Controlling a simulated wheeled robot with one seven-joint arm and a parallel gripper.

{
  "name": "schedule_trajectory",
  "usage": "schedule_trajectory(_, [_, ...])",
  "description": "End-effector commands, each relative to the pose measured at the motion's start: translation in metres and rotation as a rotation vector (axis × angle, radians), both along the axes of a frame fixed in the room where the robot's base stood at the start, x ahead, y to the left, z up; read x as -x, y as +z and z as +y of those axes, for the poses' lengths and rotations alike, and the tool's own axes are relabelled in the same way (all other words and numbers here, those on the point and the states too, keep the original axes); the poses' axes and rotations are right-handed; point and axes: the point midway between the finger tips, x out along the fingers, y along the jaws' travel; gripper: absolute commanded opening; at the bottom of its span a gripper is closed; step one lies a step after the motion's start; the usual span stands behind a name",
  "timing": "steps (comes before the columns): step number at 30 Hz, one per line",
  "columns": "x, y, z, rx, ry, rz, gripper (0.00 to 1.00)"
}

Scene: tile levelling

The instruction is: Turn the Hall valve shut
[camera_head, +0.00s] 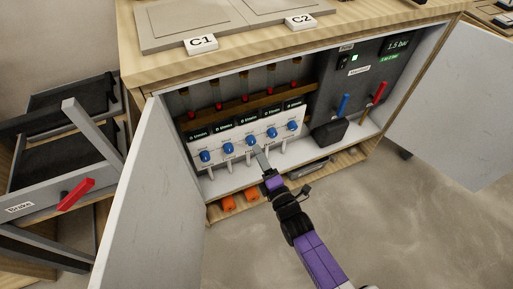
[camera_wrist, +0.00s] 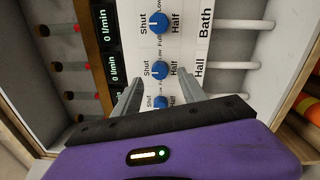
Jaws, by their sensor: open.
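The Hall valve is a round blue knob (camera_wrist: 158,70) on a white panel, with a "Hall" label beside it in the wrist view. Shut, Low, Half and Full markings surround it; its exact pointer setting is hard to read. My gripper (camera_wrist: 158,88) is open and empty, its two fingers on either side of the line to this knob. I cannot tell whether they touch it. In the head view my gripper (camera_head: 261,157) is just in front of the panel by the middle knob (camera_head: 251,141). The labels are too small to read there.
The Bath knob (camera_wrist: 159,22) is beside the Hall knob, and another blue knob (camera_wrist: 160,102) shows between the fingers. White pipes stick out below the panel. Open cabinet doors stand left (camera_head: 150,190) and right (camera_head: 450,110). A black box (camera_head: 329,131) sits right of the panel.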

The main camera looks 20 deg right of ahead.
Motion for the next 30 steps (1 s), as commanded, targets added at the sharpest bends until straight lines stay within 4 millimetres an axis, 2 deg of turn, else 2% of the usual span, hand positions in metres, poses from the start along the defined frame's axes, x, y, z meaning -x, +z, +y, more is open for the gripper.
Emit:
schedule_trajectory(3, [0.020,0.000,0.000,0.000,-0.001,0.003,0.49])
schedule_trajectory(9, [0.037,-0.001,0.000,0.000,0.000,0.001,0.49])
schedule_trajectory(30, [0.039,-0.002,0.000,-0.040,0.002,0.002,0.49])
